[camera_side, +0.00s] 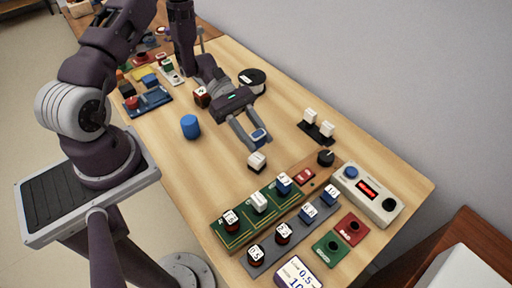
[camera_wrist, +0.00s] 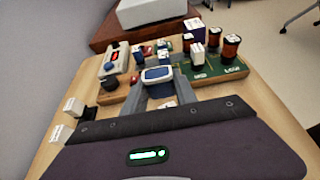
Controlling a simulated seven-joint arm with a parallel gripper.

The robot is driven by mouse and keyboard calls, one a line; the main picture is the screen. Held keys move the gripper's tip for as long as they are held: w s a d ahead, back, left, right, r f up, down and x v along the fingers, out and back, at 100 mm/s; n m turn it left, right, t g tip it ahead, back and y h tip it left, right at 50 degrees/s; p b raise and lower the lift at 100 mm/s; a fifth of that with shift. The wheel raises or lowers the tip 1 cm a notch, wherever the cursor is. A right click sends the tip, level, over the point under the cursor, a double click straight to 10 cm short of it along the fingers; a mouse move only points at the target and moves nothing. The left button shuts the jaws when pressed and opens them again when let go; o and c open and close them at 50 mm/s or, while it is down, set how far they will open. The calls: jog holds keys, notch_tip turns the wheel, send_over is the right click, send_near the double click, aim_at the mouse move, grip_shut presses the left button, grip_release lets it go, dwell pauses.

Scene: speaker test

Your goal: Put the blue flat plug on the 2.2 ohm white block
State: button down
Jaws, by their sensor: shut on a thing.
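My gripper (camera_side: 258,139) is shut on a blue flat plug (camera_side: 259,134) with a pale face, held above the table. The plug also shows between the fingertips in the wrist view (camera_wrist: 157,74). A white block (camera_side: 257,161) with a dark marking sits on the table just below and in front of the plug, apart from it in the side view. Another white block (camera_side: 260,201) stands on the green board (camera_side: 232,236), between other labelled parts; it also shows in the wrist view (camera_wrist: 197,36). I cannot read which white block says 2.2.
A grey strip (camera_side: 268,261) with several labelled parts lies beside the green board. A meter box (camera_side: 367,190) with a red display stands at the right.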

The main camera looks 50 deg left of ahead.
aim_at(256, 156)
jog(key=shift+f, duration=1.8)
jog(key=shift+f, duration=0.1)
jog(key=c, duration=1)
grip_release()
